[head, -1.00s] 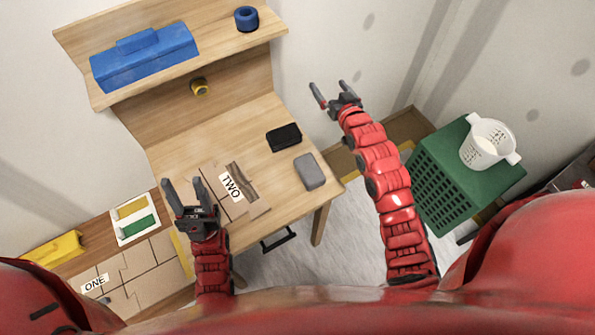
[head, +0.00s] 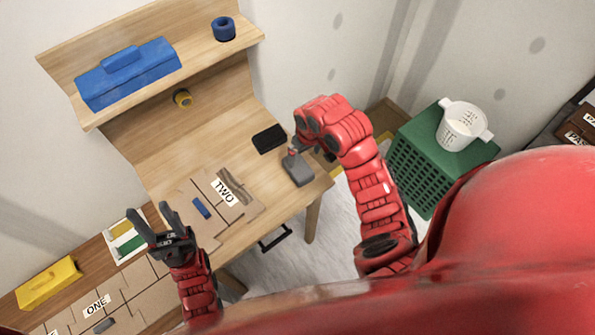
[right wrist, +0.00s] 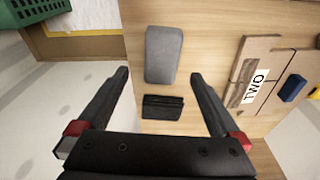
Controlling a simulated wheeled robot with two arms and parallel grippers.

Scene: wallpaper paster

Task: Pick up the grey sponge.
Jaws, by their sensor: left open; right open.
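The grey sponge (head: 298,173) lies flat near the right edge of the wooden desk (head: 243,165). In the right wrist view the sponge (right wrist: 163,55) is at the top centre, just beyond the fingertips. My right gripper (right wrist: 160,74) is open and empty, pointing down over the desk. In the head view my right arm's bent wrist partly hides this gripper; a fingertip shows at the sponge's far edge, and I cannot tell whether it touches. My left gripper (head: 148,209) is open and empty at the lower left, away from the sponge.
A black block (head: 269,138) lies beside the sponge; it also shows between the fingers in the right wrist view (right wrist: 162,107). A flattened carton marked TWO (head: 225,191) and a small blue block (head: 201,208) are to the left.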

